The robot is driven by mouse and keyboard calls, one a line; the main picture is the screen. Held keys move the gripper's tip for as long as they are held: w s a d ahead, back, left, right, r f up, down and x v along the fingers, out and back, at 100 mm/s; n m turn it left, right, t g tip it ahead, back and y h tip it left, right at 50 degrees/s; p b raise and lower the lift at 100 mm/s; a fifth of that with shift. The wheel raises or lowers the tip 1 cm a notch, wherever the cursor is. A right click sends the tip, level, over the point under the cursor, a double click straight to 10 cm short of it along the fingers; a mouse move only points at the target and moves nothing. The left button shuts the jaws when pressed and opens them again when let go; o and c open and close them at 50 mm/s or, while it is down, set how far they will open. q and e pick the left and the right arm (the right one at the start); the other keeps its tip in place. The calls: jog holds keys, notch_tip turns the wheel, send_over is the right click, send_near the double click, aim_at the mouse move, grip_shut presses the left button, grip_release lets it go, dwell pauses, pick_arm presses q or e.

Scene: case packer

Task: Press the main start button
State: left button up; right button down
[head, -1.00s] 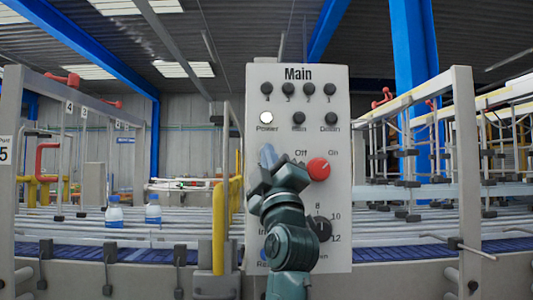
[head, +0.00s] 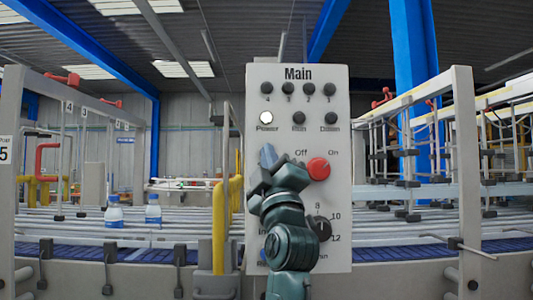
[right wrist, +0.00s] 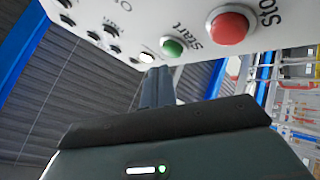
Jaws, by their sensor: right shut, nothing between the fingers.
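The control panel marked "Main" (head: 340,75) stands upright in the middle of the head view. The green Start button (right wrist: 173,47) shows in the right wrist view; in the head view my right gripper hides it. The red Stop button (right wrist: 230,25) is beside it and also shows in the head view (head: 318,168). My right gripper (head: 268,153) is shut and empty, in front of the panel left of the red button. In the right wrist view its fingertips (right wrist: 157,73) lie just below the green button; I cannot tell whether they touch it. My left gripper is not in view.
A black dial (head: 320,229) sits low on the panel, partly covered by my right arm. A yellow post (head: 219,230) stands close left of the panel. Two bottles (head: 114,213) stand on the conveyor at left. Conveyor frames lie on both sides.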

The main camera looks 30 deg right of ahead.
jog(key=shift+w, duration=0.15)
dwell(0.5)
jog(key=shift+w+d, duration=0.2)
